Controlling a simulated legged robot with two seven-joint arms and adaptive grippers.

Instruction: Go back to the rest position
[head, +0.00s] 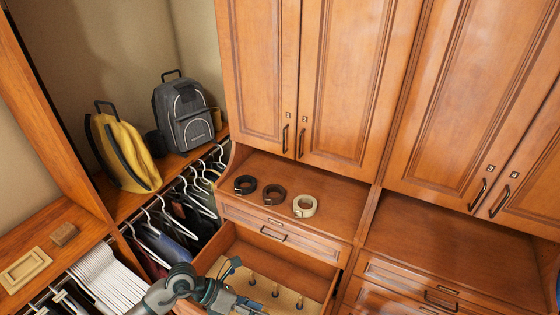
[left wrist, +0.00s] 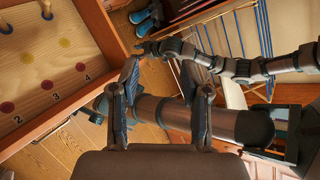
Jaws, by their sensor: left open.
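My left gripper (head: 238,302) shows at the bottom of the head view, over the near part of an open drawer (head: 228,240). In the left wrist view its two fingers (left wrist: 166,88) are spread apart with nothing between them. The drawer holds a wooden peg board (left wrist: 50,65) with numbers, coloured dots and upright pegs. The gripper's exact height above the board is hard to tell. Jointed dark limbs of mine cross the left wrist view.
Three coiled belts, black (head: 245,185), brown (head: 274,194) and cream (head: 304,206), lie on the shelf above the drawer. A yellow bag (head: 133,150) and grey backpack (head: 186,115) stand on the left shelf above hanging clothes (head: 165,245). Blue shoes (left wrist: 146,16) show behind.

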